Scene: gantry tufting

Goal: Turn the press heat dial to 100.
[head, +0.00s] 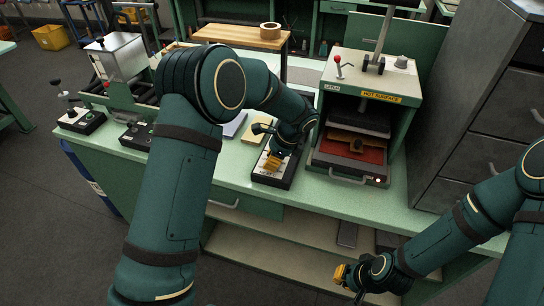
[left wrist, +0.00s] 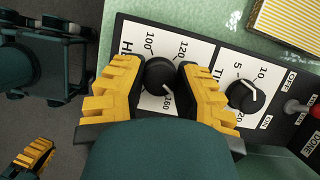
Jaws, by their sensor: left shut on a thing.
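The press heat dial (left wrist: 158,76) is a black knob on a white scale in the left wrist view, with 100, 120 and 160 readable. Its white pointer is turned toward the lower right, on the 160 side and away from 100. My left gripper (left wrist: 157,84) has its yellow fingers shut on the knob, one on each side. In the head view this gripper (head: 272,163) is down at the control box (head: 266,181), and the dial is hidden there. My right gripper (head: 344,274) hangs low in front of the bench; its finger opening is unclear.
Beside the heat dial are the time dial (left wrist: 242,95) and a red-tipped switch (left wrist: 293,107). The heat press (head: 383,86), marked hot surface, stands just right of the box. A grey cabinet (head: 478,110) is further right. Green bench top (head: 325,192) is bare in front of the press.

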